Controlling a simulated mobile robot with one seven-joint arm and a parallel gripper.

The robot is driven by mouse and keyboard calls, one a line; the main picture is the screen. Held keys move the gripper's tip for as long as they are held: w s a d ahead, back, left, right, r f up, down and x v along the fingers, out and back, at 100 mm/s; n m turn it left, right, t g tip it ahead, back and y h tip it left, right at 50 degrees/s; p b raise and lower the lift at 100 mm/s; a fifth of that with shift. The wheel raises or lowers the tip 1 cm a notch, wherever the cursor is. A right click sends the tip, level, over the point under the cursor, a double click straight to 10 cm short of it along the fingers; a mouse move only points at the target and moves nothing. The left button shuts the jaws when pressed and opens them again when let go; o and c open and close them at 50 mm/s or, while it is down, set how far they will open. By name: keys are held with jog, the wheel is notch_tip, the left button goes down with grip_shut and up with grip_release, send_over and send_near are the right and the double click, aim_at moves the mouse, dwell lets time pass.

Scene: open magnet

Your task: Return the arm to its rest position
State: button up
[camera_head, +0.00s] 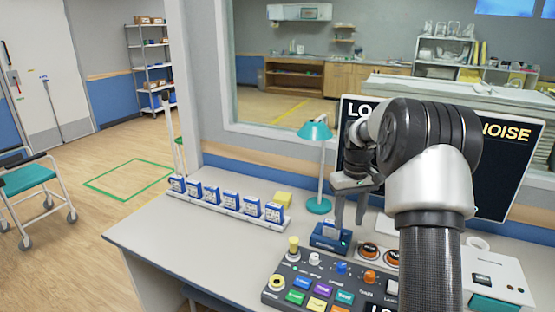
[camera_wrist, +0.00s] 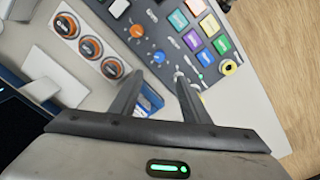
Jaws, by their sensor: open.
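My arm reaches over the desk from the right of the head view, bent at the elbow. My gripper (camera_head: 350,212) points down above a blue device standing in a dark blue dock (camera_head: 330,238). In the wrist view my gripper (camera_wrist: 160,82) has its two dark fingers apart. A blue and white device (camera_wrist: 148,100) shows between and below the fingers there. I see nothing held, though the fingers partly hide the device. I cannot tell the exact gap between the fingertips and the device.
A button console (camera_head: 318,285) lies in front of the dock. A teal lamp (camera_head: 317,165) stands behind it, close to my gripper. A rack of blue devices (camera_head: 232,208) runs along the desk's left. A dark sign (camera_head: 500,175) stands behind my arm. The floor at left is mostly open.

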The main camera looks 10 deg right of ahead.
jog(key=s+a+r+t+p, duration=0.1)
jog(key=s+a+r, duration=0.25)
jog(key=r, duration=0.25)
jog(key=s+a+r+p, duration=0.2)
jog(key=s+a+r, duration=0.15)
jog(key=r, duration=0.25)
jog(key=s+a+r+t+p, duration=0.1)
jog(key=s+a+r, duration=0.1)
jog(key=s+r, duration=0.35)
jog(key=s+a+r+t+p, duration=0.1)
jog(key=s+a+r+p, duration=0.1)
jog(key=s, duration=0.7)
jog(key=s+a+r+m+t+p, duration=0.1)
jog(key=s+a+r, duration=0.3)
jog(key=s, duration=0.6)
jog(key=shift+a+t+p, duration=0.5)
jog(key=shift+a+t, duration=0.3)
jog(key=shift+a, duration=0.05)
jog(key=shift+w+r, duration=0.1)
